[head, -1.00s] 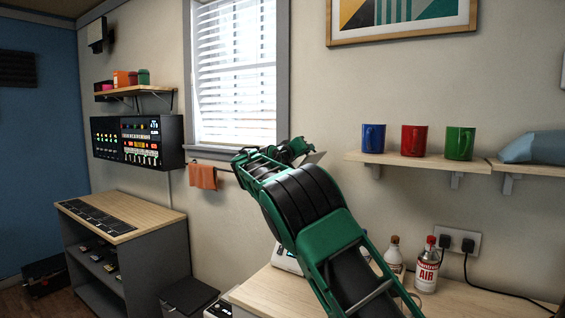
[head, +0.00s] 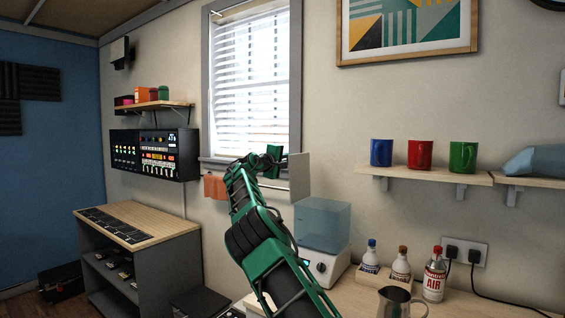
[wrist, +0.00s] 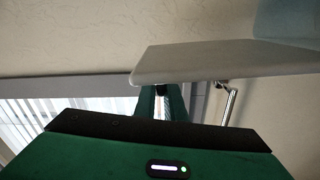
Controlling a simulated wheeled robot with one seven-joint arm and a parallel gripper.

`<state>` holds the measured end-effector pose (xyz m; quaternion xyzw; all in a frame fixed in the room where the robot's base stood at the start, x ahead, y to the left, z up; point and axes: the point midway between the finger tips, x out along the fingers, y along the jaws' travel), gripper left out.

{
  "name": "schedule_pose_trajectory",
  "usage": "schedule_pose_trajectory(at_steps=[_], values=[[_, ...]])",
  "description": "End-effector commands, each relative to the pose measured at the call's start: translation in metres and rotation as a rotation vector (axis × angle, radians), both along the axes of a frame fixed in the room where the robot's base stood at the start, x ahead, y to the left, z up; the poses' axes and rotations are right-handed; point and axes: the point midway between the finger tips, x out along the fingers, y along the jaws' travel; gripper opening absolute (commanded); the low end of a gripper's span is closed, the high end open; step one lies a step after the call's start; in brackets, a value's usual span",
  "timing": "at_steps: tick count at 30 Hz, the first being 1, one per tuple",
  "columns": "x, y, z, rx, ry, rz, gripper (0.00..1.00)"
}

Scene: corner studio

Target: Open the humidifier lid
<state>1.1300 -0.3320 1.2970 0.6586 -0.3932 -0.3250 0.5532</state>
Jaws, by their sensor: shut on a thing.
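The humidifier stands on the wooden desk. It has a blue translucent tank (head: 322,226) on a white base (head: 324,266) with a dark knob. Its pale grey lid (head: 299,177) stands about upright at the tank's left side, raised above the top. In the wrist view the lid (wrist: 225,62) is a flat panel across the upper right. My gripper (head: 273,157) is at the lid's upper left, in front of the window. In the wrist view my gripper's fingers (wrist: 160,98) are close together at the lid's near edge; the exact contact is hidden. My arm covers part of the humidifier's left side.
Right of the humidifier are small bottles (head: 400,262), an air can (head: 435,275) and a metal pitcher (head: 394,302). A wall shelf (head: 425,174) with mugs is above. An orange cloth (head: 215,187) hangs on a rail under the window.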

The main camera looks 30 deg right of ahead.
Motion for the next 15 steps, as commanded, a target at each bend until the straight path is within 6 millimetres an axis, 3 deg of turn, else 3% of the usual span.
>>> schedule_pose_trajectory(at_steps=[15], values=[[0.0048,0.0012,-0.0072,-0.037,0.072,-0.009,0.0]])
